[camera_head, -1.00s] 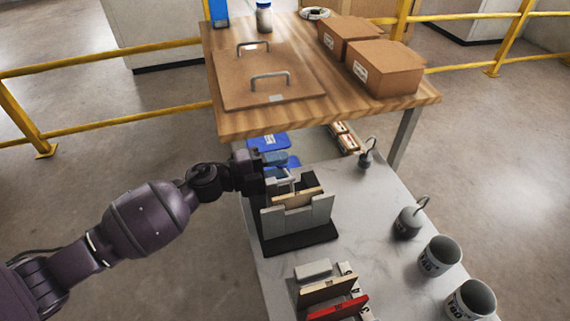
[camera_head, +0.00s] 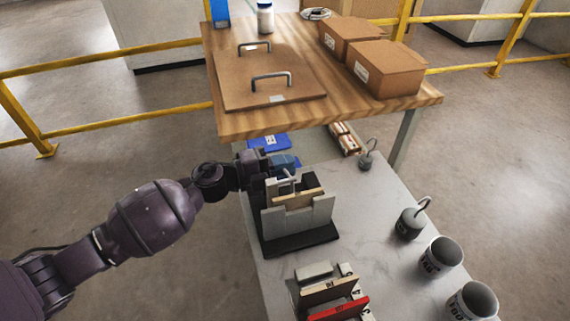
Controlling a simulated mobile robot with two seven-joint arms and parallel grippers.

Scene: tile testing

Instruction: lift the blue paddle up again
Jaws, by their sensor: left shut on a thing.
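The blue paddle (camera_head: 286,162) shows as a small muted-blue piece at the back of the grey test fixture (camera_head: 306,221). My left gripper (camera_head: 270,165) reaches in from the left and is shut on the paddle, which it holds at the fixture's back edge. The lower part of the paddle is hidden, so I cannot tell whether it touches the fixture. A light tile strip (camera_head: 297,199) lies across the fixture's front, above its dark base. My right gripper is not in view.
A wooden table (camera_head: 330,113) with a brown board (camera_head: 262,90) and cardboard boxes (camera_head: 388,69) stands behind. Hooked weights (camera_head: 408,224) and labelled cups (camera_head: 441,258) stand at the right. A rack of tiles (camera_head: 327,292) is in front.

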